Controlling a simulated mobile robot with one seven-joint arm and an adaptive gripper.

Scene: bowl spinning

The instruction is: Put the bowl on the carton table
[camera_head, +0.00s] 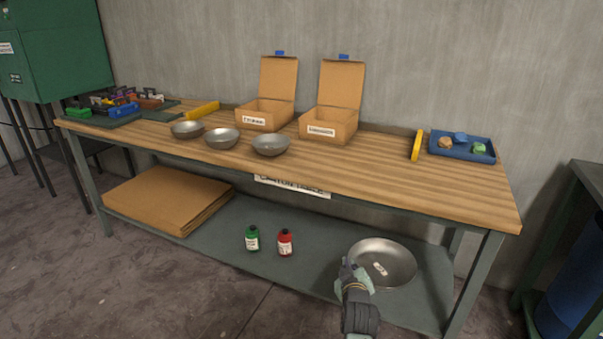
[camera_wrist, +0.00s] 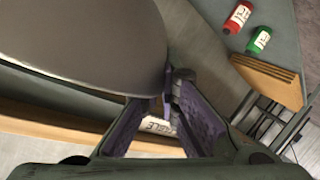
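A large, shallow metal bowl (camera_head: 395,255) shows at the lower right of the head view, in front of the lower shelf in the picture, with a small pale label inside. My gripper (camera_head: 350,272) is at the bowl's left near rim. In the wrist view the bowl (camera_wrist: 80,40) fills the upper left, and the fingertips (camera_wrist: 168,88) meet at its rim, shut on it. I cannot tell the gap between bowl and shelf. The carton table (camera_head: 440,185) has a wooden top and a hanging sign (camera_head: 292,186), partly covered by the table edge.
Three smaller metal bowls (camera_head: 222,138) and two open cartons (camera_head: 328,122) stand on the tabletop. A blue tray (camera_head: 462,147) and yellow bar (camera_head: 416,145) are at its right. Bare wood lies between. Green (camera_head: 252,238) and red (camera_head: 285,243) bottles and flat cardboard (camera_head: 168,198) are on the shelf.

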